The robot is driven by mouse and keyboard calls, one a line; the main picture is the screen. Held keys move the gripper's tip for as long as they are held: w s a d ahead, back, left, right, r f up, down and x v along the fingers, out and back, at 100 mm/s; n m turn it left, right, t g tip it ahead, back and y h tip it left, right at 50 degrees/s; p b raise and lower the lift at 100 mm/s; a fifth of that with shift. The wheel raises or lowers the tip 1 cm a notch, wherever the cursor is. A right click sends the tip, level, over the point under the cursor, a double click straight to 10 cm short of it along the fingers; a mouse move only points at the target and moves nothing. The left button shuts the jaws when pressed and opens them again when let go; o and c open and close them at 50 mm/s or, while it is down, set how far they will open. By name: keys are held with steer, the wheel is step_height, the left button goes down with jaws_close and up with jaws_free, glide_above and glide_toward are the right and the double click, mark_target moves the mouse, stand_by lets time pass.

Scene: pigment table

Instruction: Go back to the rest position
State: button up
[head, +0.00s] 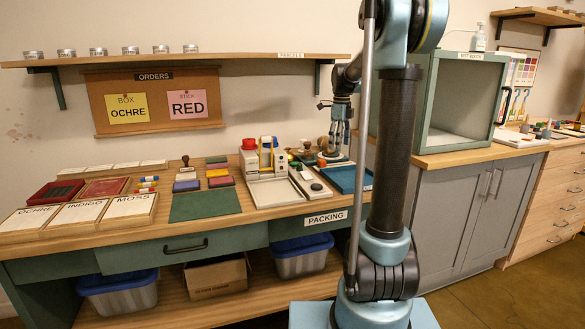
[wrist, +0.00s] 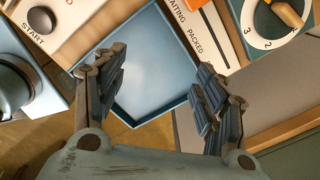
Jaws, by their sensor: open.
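My gripper (head: 340,128) hangs above the right end of the packing bench in the head view, with its fingers pointing down. In the wrist view my gripper (wrist: 160,95) is open, its two fingers wide apart with nothing between them. Below and beyond the fingers is an empty blue tray (wrist: 150,62), which also shows on the bench in the head view (head: 345,180). My gripper appears apart from the tray. My arm stands in front of the bench's right end and hides part of it.
A green booth (head: 433,100) with its door open stands right of my arm on grey cabinets. A shelf (head: 230,59) with small tins runs above the bench (head: 240,219). A white machine (head: 268,185) with red and blue parts stands left of the blue tray. Open floor (head: 500,300) lies at lower right.

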steer(key=s+f+n+t, duration=0.1)
steer(key=s+f+n, duration=0.1)
steer(key=s+n, duration=0.65)
steer(key=s+f+n, duration=0.2)
steer(key=s+n, duration=0.2)
steer(key=s, duration=1)
steer(key=s+f+n+t, duration=0.1)
steer(key=s+f+n, duration=1.1)
steer(key=s+f, duration=0.2)
steer(key=shift+s+d+f, duration=0.2)
steer(key=shift+s, duration=0.9)
steer(key=shift+w+f, duration=0.2)
steer(key=shift+w, duration=0.25)
